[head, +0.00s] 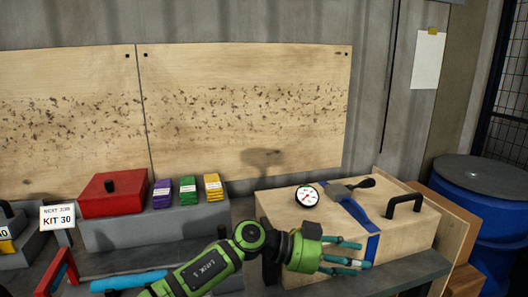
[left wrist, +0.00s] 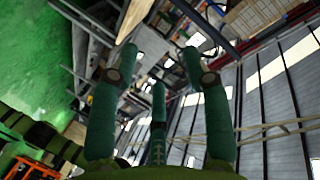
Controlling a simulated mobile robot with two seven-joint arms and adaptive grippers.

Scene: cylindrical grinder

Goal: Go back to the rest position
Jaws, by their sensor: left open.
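My left gripper (head: 352,257) is in the lower middle of the head view, its green and black arm coming in from the bottom left. Its teal fingers are spread and point right, in front of the wooden case; I see nothing held. I cannot tell whether it touches the case. In the left wrist view my left gripper (left wrist: 158,68) shows several teal fingers apart with nothing between them, against the hall's roof and walls. My right gripper is in neither view.
The wooden case (head: 410,232) carries a dial gauge (head: 307,196), a blue strap and a black handle (head: 404,204). A grey block (head: 150,229) at left bears a red box (head: 112,196) and coloured packs. A blue barrel (head: 482,212) stands at right.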

